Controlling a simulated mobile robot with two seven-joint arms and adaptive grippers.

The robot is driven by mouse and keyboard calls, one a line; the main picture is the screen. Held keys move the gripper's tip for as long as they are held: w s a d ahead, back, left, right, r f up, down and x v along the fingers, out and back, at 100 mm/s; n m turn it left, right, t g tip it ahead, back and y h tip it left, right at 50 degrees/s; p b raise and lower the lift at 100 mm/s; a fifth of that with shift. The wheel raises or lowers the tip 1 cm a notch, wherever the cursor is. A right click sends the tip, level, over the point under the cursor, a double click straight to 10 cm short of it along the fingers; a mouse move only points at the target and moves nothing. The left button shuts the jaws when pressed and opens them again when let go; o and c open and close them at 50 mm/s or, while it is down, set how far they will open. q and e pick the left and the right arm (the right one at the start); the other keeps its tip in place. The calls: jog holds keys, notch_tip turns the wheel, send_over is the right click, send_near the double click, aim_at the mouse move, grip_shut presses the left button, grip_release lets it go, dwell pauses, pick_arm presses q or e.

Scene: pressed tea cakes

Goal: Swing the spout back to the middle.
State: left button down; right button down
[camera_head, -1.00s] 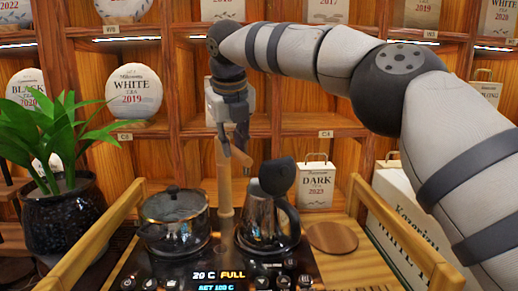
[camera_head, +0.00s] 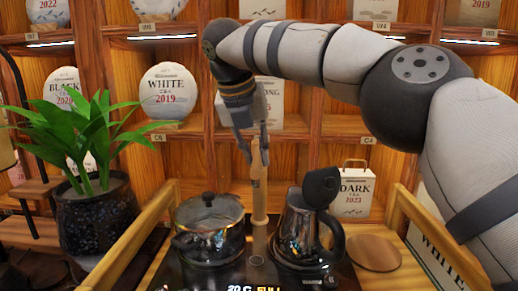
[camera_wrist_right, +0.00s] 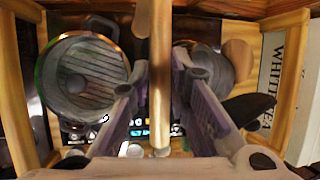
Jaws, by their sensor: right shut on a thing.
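The spout (camera_head: 259,185) is a pale wood-coloured tube that stands between the glass pot and the kettle at the back of the black tea stove. In the right wrist view the spout (camera_wrist_right: 160,80) runs as a long bar down the middle, between the two fingers. My right gripper (camera_head: 252,146) reaches down from above and is shut on the upper part of the spout. The fingers (camera_wrist_right: 157,80) also show in the right wrist view, one on each side of it. My left gripper is not in view.
A lidded glass pot (camera_head: 209,232) stands left of the spout and a dark-handled kettle (camera_head: 300,238) right of it. A round wooden coaster (camera_head: 374,253) lies farther right. Wooden rails (camera_head: 128,240) flank the stove. A potted plant (camera_head: 98,215) stands at left, tea shelves behind.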

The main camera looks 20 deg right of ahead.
jog(key=c, duration=1.5)
grip_release()
jog(key=v, duration=0.7)
jog(key=shift+s+r, duration=0.1)
jog(key=shift+r, duration=0.1)
